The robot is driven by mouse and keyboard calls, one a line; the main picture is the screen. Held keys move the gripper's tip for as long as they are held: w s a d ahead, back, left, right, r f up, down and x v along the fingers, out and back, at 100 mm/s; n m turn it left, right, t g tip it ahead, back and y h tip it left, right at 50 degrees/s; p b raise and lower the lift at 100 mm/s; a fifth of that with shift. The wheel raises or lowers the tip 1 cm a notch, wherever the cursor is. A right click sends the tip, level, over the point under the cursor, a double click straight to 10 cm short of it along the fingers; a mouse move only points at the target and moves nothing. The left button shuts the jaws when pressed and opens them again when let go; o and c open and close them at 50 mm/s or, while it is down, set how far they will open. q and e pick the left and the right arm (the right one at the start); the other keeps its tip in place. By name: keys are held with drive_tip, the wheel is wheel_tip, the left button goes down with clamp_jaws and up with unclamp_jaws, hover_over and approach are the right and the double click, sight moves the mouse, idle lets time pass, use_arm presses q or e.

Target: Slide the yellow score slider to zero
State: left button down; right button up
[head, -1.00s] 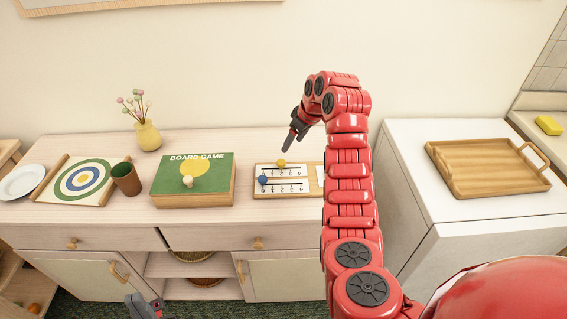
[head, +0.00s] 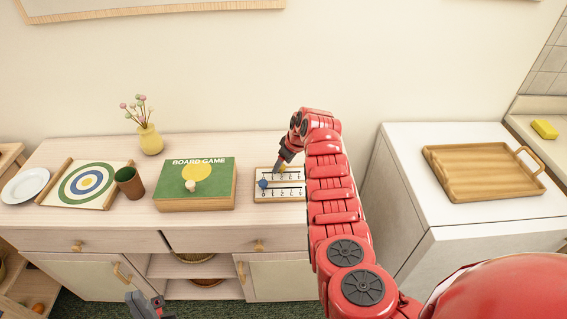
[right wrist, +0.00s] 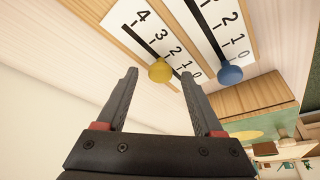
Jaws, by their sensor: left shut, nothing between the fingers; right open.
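The score board (head: 258,198) is a small wooden board with two numbered white strips, flat on the cabinet top. In the right wrist view the yellow score slider (right wrist: 160,70) sits on the left-hand strip, at the lower-number end; its exact mark is unclear. The blue slider (right wrist: 230,75) sits near zero on the other strip; it also shows in the head view (head: 262,183). My right gripper (right wrist: 158,74) is open, its fingertips on either side of the yellow knob; contact cannot be told. In the head view this gripper hides the yellow knob. My left gripper (head: 150,306) is shut and empty, low in front of the cabinet.
A green board game box (head: 168,190) stands left of the score board. Further left are a brown cup (head: 129,182), a target mat (head: 66,190) and a white plate (head: 25,185). A yellow vase (head: 149,139) stands behind. A wooden tray (head: 480,175) lies on the white unit at right.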

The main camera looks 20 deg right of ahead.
clamp_jaws()
idle(1.3)
